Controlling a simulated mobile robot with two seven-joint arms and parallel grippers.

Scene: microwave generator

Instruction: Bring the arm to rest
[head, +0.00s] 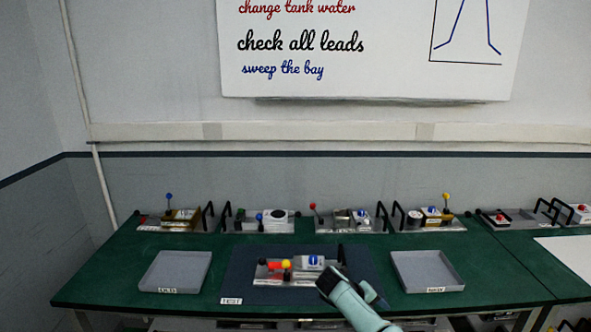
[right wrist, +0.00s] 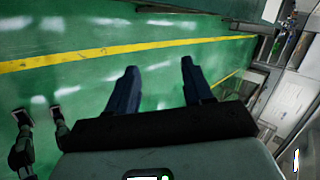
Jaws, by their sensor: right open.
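My right gripper (right wrist: 159,66) is open in the right wrist view. Its two dark fingers are apart with nothing between them, and green floor shows beyond. In the head view my right arm comes in from the bottom, and its dark end (head: 329,279) overlaps the right side of a device on the mat. The fingers are hard to make out there. The device (head: 290,267) has a red part, a yellow ball and a white block with a blue top. I cannot tell from the head view whether my arm touches it. My left gripper does not show clearly.
The device sits on a dark mat (head: 237,272) on the green table (head: 110,268). Grey trays stand left (head: 175,271) and right (head: 428,271) of the mat. Several devices with levers and black handles line the back edge. A yellow line (right wrist: 110,52) crosses the floor.

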